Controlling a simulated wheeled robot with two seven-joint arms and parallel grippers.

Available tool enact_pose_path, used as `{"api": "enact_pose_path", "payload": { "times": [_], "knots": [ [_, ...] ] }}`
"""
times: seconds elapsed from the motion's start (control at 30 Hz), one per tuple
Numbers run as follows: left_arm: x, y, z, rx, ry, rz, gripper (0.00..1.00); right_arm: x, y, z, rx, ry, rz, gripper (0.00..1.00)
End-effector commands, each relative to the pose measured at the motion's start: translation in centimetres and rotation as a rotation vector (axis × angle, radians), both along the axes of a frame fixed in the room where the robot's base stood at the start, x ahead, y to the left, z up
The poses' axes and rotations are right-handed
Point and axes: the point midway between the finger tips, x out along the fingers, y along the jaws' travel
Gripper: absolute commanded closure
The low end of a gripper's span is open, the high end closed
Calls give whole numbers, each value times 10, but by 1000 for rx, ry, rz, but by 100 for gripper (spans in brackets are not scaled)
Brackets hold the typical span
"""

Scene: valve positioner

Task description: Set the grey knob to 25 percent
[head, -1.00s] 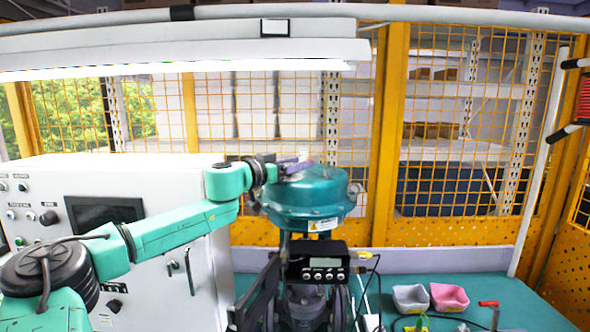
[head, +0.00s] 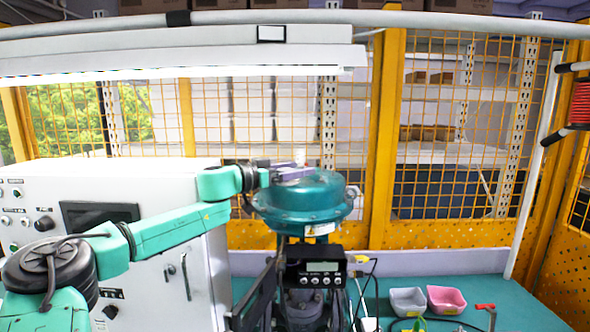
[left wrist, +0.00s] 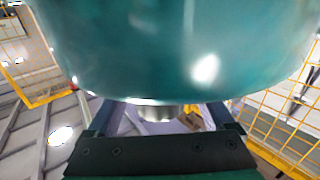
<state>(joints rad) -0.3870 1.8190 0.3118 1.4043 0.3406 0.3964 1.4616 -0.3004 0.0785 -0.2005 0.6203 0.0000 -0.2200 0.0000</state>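The valve's round teal actuator (head: 304,205) stands at the middle. Below it is the black positioner box (head: 315,265) with a small display (head: 322,267) and several round buttons; the reading is too small to make out. My left gripper (head: 292,171) is at the top of the actuator, its purplish fingers pointing right. In the left wrist view, the teal dome (left wrist: 180,45) fills the top. The two fingers (left wrist: 160,118) are apart, and a grey cylindrical piece (left wrist: 155,112) shows between them; I cannot tell whether they touch it or whether it is the grey knob. My right gripper is out of view.
A white control cabinet (head: 150,270) stands at the left, under my left arm. A grey bin (head: 408,300) and a pink bin (head: 446,299) sit on the teal bench (head: 525,310) at the right. Cables run beside the valve. A yellow mesh fence is behind.

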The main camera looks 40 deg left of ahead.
Motion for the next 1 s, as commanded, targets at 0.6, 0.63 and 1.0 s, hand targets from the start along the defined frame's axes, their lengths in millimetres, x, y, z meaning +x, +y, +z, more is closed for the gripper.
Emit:
{"api": "enact_pose_path", "payload": {
  "times": [0.6, 0.63, 1.0],
  "knots": [
    [-22, 10, 6, 1, -11, 6, 15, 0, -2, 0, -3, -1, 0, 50],
    [-24, 10, 5, 0, -10, 5, 15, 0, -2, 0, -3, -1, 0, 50],
    [-44, 14, 3, 0, -16, -3, 15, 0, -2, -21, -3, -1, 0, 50]
  ]
}}
